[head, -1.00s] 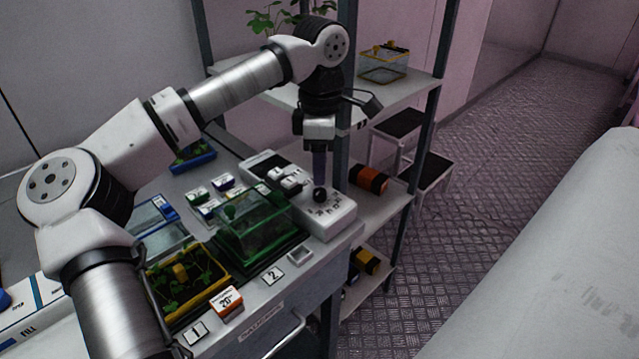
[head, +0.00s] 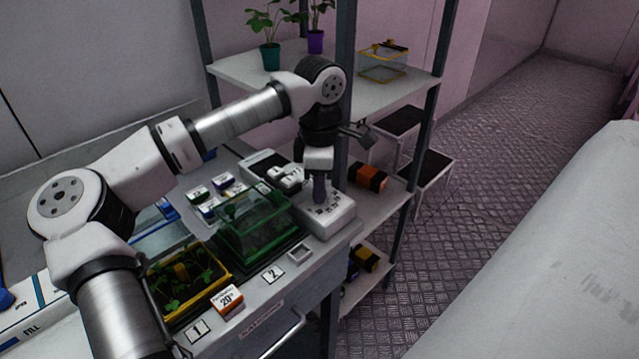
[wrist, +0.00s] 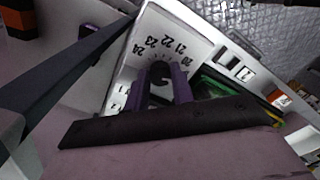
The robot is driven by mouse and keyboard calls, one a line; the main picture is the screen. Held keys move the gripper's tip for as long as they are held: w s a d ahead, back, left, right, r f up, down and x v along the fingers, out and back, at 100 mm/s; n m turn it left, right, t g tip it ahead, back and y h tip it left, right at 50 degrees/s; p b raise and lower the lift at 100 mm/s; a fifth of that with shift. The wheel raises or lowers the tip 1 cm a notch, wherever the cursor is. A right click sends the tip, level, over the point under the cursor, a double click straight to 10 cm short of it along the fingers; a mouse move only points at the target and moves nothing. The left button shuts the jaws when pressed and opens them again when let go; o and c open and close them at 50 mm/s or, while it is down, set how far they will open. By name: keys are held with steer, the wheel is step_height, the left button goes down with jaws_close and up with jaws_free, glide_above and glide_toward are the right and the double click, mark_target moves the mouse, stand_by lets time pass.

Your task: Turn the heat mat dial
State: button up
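The heat mat controller is a white box (head: 338,222) at the far right end of the bench. In the wrist view its white face (wrist: 150,38) shows a printed scale with numbers such as 20 to 24. The dark round dial (wrist: 158,70) lies between the two purple fingers of my gripper (wrist: 161,88). In the head view my gripper (head: 320,190) points straight down onto the box, and its fingers hide the dial. The fingers flank the dial closely; whether they press on it I cannot tell.
A green-lidded tray (head: 255,222) stands left of the controller, with a yellow-rimmed plant tray (head: 228,276) in front. White switches (head: 285,176) sit behind. A shelf rack (head: 343,120) with plants stands close behind my gripper.

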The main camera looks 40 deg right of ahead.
steer(key=shift+c, duration=0.8)
steer(key=shift+f+n+b, duration=0.1)
steer(key=shift+n+b, duration=0.35)
steer(key=shift+n, duration=0.25)
steer(key=shift+n+b, duration=0.85)
steer(key=shift+n, duration=1.25)
steer(key=o, duration=1)
